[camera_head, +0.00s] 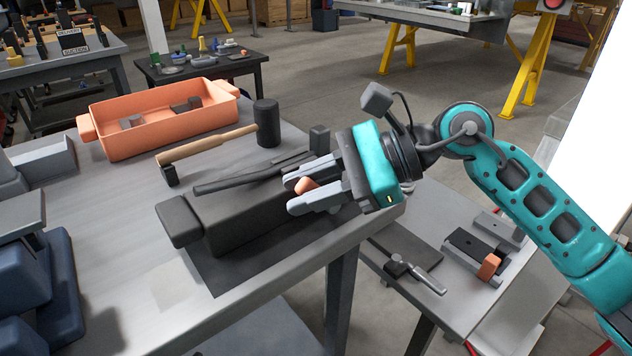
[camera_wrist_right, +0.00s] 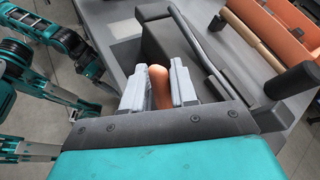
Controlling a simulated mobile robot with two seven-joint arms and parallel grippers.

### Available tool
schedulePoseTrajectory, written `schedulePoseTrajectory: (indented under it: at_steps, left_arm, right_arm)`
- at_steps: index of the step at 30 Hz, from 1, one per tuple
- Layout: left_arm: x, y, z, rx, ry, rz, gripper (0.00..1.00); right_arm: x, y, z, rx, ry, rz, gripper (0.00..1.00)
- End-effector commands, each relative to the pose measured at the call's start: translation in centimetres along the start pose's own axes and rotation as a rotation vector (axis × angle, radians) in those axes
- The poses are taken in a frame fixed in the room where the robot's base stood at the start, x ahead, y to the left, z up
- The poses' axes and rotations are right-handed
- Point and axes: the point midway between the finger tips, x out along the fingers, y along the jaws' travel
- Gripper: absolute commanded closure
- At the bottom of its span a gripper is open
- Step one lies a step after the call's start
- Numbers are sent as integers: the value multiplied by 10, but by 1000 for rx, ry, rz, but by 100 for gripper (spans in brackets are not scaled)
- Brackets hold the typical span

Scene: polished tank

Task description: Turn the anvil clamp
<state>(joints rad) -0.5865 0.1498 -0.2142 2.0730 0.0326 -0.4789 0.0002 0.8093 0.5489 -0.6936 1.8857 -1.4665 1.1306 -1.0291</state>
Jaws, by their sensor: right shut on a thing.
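The anvil clamp (camera_head: 245,218) is a dark grey block on a black mat (camera_head: 235,272) near the table's edge, with a wider head at its left end. It also shows in the wrist view (camera_wrist_right: 185,48). A long dark bar (camera_head: 245,178) runs along its far side. My right gripper (camera_head: 290,193) comes in from the right, low over the clamp's right end. Its two pale fingers are shut around a rounded orange knob (camera_wrist_right: 158,82), which shows between them in the head view too (camera_head: 306,185). The knob's lower end and its joint are hidden. My left gripper is not in view.
Behind the clamp lie a mallet (camera_head: 267,123) with a wooden handle and an orange tray (camera_head: 150,140) holding dark blocks. Blue bins (camera_head: 45,275) stand at the left. A lower side table (camera_head: 455,315) at the right holds small fixtures.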

Motion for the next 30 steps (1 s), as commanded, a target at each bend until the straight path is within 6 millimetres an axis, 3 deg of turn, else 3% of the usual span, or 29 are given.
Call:
schedulePoseTrajectory:
  at_steps: [22, 23, 28, 30]
  left_arm:
    - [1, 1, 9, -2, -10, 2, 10]
    - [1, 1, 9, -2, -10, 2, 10]
    - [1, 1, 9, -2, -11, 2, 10]
    - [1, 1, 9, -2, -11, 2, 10]
  right_arm:
    - [7, 5, -2, -56, 89, 10, 100]
    - [7, 5, -2, -56, 89, 10, 71]
    - [7, 5, -2, -56, 88, 10, 55]
    - [7, 5, -2, -56, 87, 10, 53]
